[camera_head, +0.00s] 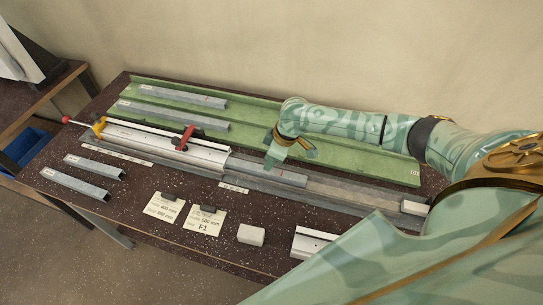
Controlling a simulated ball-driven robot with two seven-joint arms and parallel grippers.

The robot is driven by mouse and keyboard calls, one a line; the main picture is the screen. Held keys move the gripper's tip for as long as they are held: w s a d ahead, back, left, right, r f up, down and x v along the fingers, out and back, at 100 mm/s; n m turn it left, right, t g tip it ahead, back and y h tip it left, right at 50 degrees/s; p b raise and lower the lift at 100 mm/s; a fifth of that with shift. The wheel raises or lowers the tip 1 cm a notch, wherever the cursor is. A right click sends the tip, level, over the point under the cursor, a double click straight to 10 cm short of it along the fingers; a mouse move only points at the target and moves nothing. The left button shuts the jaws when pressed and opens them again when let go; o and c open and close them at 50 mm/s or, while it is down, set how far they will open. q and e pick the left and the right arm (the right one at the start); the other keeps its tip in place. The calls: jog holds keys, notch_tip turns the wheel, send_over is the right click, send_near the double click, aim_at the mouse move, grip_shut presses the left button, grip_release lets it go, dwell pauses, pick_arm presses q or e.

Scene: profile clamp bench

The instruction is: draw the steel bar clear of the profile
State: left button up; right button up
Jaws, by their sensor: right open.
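A grey steel bar (268,173) lies in line with the pale metal profile (165,146) along the middle of the bench, its left end at the profile's right end. Whether part of the bar is inside the profile I cannot tell. A red-handled clamp (186,138) sits across the profile, and a yellow clamp with a red knob (99,125) is at its left end. My right gripper (291,157) is open and empty, just above and behind the bar, and its fingers hide little of it. My left gripper is not in view.
A green tray (245,103) along the back holds two grey bars (183,97). Two more bars (95,167) lie front left. Label cards (207,220), a pale block (251,234) and a short profile piece (311,243) lie at the front. Another pale block (414,208) sits at right.

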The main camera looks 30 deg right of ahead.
aim_at(272, 171)
jog(key=shift+f+b, duration=1.45)
jog(key=shift+f, duration=0.05)
jog(key=shift+f+b, duration=0.45)
jog(key=shift+f, duration=0.7)
jog(key=c, duration=0.8)
jog(key=shift+o, duration=0.2)
